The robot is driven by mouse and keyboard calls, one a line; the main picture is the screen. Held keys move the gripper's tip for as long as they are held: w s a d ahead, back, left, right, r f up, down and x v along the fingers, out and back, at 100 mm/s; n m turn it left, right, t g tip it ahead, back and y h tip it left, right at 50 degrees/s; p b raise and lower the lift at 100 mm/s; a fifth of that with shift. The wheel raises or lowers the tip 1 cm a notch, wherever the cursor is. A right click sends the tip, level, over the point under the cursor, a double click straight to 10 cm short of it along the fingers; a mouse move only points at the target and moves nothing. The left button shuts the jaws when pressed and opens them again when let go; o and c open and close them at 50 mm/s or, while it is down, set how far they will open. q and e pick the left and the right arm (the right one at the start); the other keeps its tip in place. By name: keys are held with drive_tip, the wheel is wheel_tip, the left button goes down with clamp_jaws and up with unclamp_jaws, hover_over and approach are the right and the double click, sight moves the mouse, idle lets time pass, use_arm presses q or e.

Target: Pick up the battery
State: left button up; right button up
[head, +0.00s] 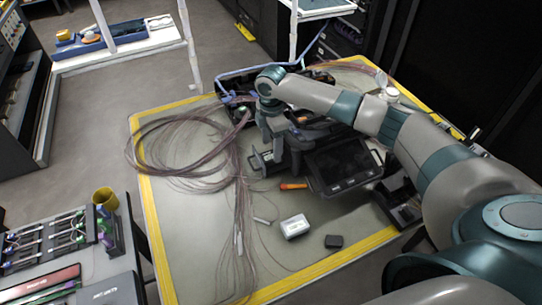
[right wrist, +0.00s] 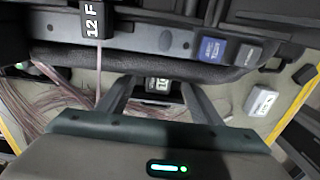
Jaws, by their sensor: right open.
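My right gripper (head: 271,140) is at the left side of the dark splicer (head: 342,162), pointing down. In the right wrist view its two fingers (right wrist: 158,98) are spread apart. Between them lies a small dark block with a white label (right wrist: 158,84), perhaps the battery; I cannot tell whether the fingers touch it. In the head view a small grey-and-black part (head: 262,161) lies just below the gripper, beside the splicer. My left gripper is not in view.
A white box (head: 294,227), a small black block (head: 334,241) and an orange-handled tool (head: 293,186) lie in front of the splicer. Loose fibre coils (head: 165,150) cover the mat's left side. A black tray (head: 400,205) stands right. The mat's front is mostly clear.

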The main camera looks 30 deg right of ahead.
sight(271, 155)
drive_tip(key=shift+f+p, duration=0.35)
drive_tip(key=shift+f, duration=1.2)
drive_tip(key=shift+a, duration=0.1)
clamp_jaws()
drive_tip(key=shift+r, duration=0.1)
wheel_tip(271, 155, up, 18)
drive_tip(key=b, duration=0.4)
